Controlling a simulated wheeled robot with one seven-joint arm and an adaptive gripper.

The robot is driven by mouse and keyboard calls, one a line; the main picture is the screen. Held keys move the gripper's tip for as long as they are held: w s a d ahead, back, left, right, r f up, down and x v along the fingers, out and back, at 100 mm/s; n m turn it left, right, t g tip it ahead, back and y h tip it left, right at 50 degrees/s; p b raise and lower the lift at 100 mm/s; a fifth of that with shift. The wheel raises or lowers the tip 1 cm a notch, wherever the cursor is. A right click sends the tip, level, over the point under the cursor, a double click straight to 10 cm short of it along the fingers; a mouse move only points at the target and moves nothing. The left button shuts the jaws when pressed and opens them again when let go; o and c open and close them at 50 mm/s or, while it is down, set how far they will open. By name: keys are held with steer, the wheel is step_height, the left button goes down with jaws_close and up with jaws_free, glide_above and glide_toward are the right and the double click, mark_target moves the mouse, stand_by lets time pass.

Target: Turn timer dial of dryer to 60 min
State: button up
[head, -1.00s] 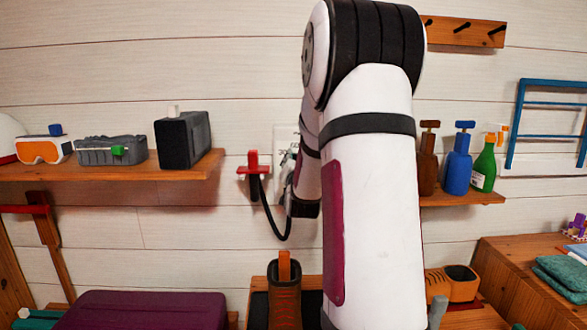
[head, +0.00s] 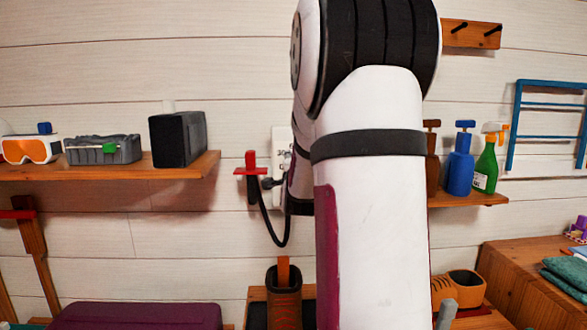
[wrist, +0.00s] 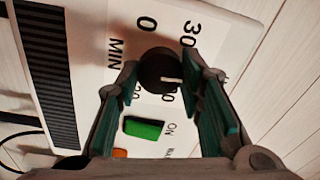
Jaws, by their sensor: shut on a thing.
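The dryer's white panel (wrist: 85,15) fills much of the wrist view, turned on its side, with 0, MIN and 30 printed on it. More numbers lie near the dial, partly hidden by the fingers. The round black timer dial (wrist: 158,66) has a white pointer mark that points roughly right in that view; which number it meets I cannot tell. My gripper (wrist: 162,82) is shut on the dial, one finger on each side. In the head view the panel (head: 280,140) shows as a sliver behind my arm, which hides the dial and gripper.
A green ON switch (wrist: 144,128) sits close to the dial. A red-handled tool with a black hose (head: 252,170) hangs beside the panel. Shelves with a black box (head: 178,139) and spray bottles (head: 486,165) flank my arm. Boots (head: 284,295) stand below.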

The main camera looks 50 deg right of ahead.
steer(key=shift+m, duration=0.5)
steer(key=o, duration=1.2)
steer(key=shift+c, duration=0.2)
steer(key=shift+s, duration=0.1)
steer(key=v, duration=1.2)
